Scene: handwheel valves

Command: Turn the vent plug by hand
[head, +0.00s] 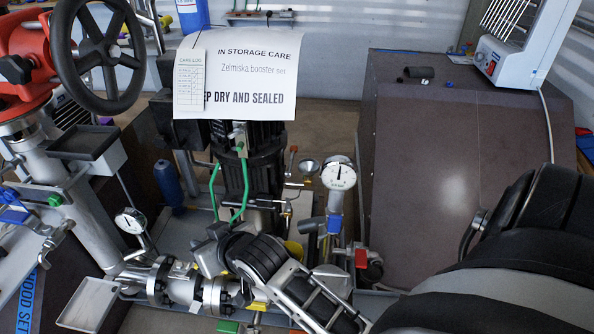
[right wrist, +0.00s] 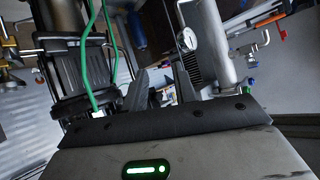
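My right arm (head: 305,292) reaches in from the lower right of the head view. Its gripper (head: 212,250) is at the foot of the dark pump (head: 262,160), just above the flanged pipe. In the right wrist view the two dark fingers (right wrist: 162,84) stand apart, with a gap between them. Small dark and pale parts show in or behind that gap; I cannot tell whether a finger touches them. I cannot pick out the vent plug with certainty; it may be hidden by the gripper. My left gripper is not in view.
Green tubes (head: 240,185) rise close to the right gripper. A pressure gauge (head: 339,173) stands right of the pump, another gauge (head: 130,221) to the left. The flanged pipe (head: 160,280) runs below. A black handwheel (head: 97,55) and a storage sign (head: 250,70) are upper left.

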